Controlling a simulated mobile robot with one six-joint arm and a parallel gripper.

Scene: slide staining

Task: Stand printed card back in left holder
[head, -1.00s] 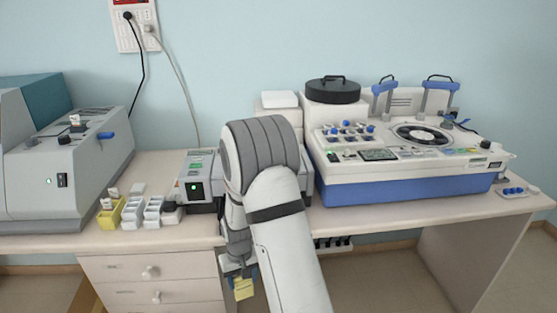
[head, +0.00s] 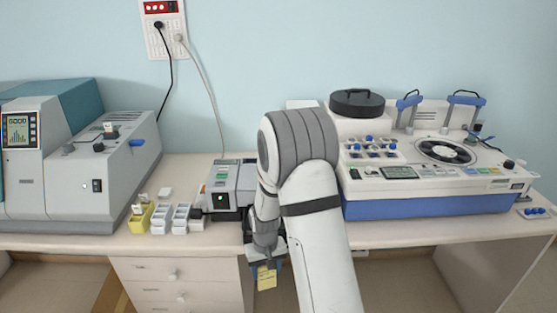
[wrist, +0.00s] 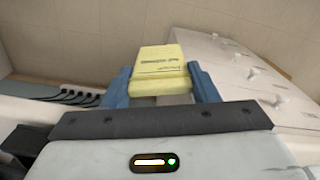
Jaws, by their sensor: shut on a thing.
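A yellow printed card (head: 267,279) hangs below my gripper (head: 264,262), in front of the desk's front edge and just right of the drawers. In the wrist view my gripper (wrist: 161,88) has its blue fingers on both sides of the card (wrist: 163,62), shut on it. Dark print shows on the card's face. A yellow holder (head: 138,224) stands on the desk at left, with small pieces upright in it. White holders (head: 180,222) stand just right of it. I cannot tell which one is the left holder. My gripper is right of them and lower.
A grey instrument (head: 120,185) stands at the desk's left. A small grey box with a green light (head: 230,190) is behind my arm. A large white and blue machine (head: 440,205) fills the right. White drawers (head: 175,290) are close left of the card.

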